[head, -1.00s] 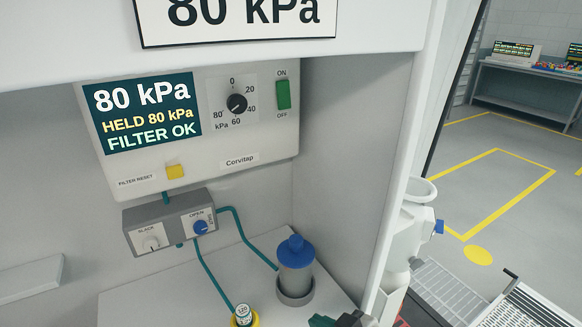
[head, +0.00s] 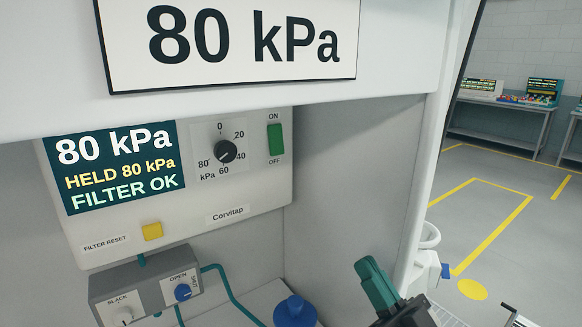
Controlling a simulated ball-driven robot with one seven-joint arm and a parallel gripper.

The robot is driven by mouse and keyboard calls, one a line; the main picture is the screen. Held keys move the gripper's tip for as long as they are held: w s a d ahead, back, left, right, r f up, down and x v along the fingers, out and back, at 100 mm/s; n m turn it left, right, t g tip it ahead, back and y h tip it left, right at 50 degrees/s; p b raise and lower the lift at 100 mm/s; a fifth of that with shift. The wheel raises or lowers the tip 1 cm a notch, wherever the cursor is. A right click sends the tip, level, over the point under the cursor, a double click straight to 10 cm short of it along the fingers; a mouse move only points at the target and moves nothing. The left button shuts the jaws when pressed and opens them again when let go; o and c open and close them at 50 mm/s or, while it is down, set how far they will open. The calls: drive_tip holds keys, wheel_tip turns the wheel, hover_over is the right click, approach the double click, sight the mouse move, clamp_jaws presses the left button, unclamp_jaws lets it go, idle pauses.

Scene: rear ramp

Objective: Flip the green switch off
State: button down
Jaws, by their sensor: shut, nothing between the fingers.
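The green switch (head: 276,140) is a small upright rocker at the right end of the control panel (head: 262,190), with ON above it and OFF below it. My gripper (head: 372,268) is at the lower right in the head view, with green fingers pointing up and to the left. It is shut and empty. It is below and to the right of the switch, clearly apart from it. Which half of the rocker is pressed in is too small to tell.
The panel has a display (head: 115,165), a black dial (head: 225,151) and a yellow button (head: 152,231). Below are a grey valve box (head: 145,283), teal hoses and a blue-capped canister (head: 295,312). A sign panel (head: 240,40) overhangs above; a side wall (head: 350,180) stands right.

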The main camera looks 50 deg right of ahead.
drive_tip(key=shift+w+r, duration=0.1)
drive_tip(key=b, duration=0.5)
approach(284, 150)
drive_tip(key=s+a, duration=0.1)
drive_tip(key=s, duration=0.3)
drive_tip(key=x, duration=0.5)
drive_tip(key=w+f+p+x, duration=0.1)
drive_tip(key=x, duration=0.2)
drive_tip(key=shift+w+r, duration=0.15)
drive_tip(key=shift+w, duration=0.1)
drive_tip(key=shift+w+d, duration=0.2)
drive_tip(key=shift+w, duration=0.25)
drive_tip(key=shift+f, duration=0.25)
